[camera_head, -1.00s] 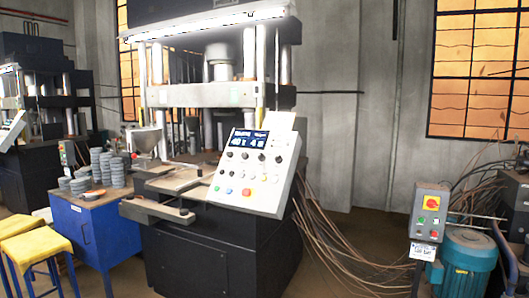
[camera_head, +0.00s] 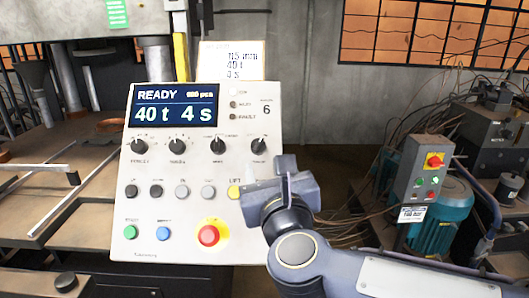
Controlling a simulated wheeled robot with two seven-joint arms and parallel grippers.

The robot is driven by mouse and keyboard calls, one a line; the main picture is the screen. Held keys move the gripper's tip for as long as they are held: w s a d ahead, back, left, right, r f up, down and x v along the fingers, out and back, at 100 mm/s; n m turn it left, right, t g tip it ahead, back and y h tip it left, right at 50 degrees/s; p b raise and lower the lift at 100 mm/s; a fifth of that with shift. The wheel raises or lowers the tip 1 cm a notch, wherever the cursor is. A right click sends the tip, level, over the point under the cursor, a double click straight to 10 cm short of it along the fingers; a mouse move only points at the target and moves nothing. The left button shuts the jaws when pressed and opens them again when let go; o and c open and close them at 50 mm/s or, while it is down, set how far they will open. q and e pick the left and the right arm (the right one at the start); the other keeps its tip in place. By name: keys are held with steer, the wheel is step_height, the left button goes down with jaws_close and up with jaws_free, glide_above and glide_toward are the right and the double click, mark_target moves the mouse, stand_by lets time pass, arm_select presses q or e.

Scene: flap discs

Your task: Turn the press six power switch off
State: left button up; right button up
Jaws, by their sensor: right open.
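The press control panel (camera_head: 200,170) is a white slanted console marked 6. Its screen (camera_head: 173,105) reads READY, 40 t, 4 s. A grey switch box (camera_head: 420,180) stands on a post to the right. It has a red rotary switch on a yellow plate (camera_head: 434,161), with green and red buttons below and a paper label. My right gripper (camera_head: 280,185) is open and empty, in front of the panel's right edge, left of the switch box and apart from it. Its fingertips are partly hidden by its own body. My left gripper is not in view.
The panel carries black knobs, small buttons and a red emergency stop (camera_head: 208,235) on yellow. A teal motor (camera_head: 440,215) sits behind the switch box, with loose cables (camera_head: 345,225) left of it. Dark machinery (camera_head: 495,140) stands at the far right.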

mark_target(259, 148)
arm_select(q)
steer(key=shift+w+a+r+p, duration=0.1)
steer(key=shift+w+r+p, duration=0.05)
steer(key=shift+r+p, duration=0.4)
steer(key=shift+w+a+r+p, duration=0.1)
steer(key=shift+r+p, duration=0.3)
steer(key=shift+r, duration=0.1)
arm_select(e)
steer(key=shift+w+a+m+h, duration=0.25)
steer(key=shift+w+m, duration=0.2)
steer(key=shift+w, duration=0.85)
steer(key=shift+w+a+m+h, duration=0.15)
steer(key=shift+w+a+m, duration=0.25)
steer(key=shift+w, duration=0.9)
steer(key=shift+w+a+m+h, duration=0.25)
steer(key=shift+w+m, duration=0.2)
steer(key=shift+w, duration=0.85)
steer(key=c, duration=1)
steer(key=shift+o, duration=0.2)
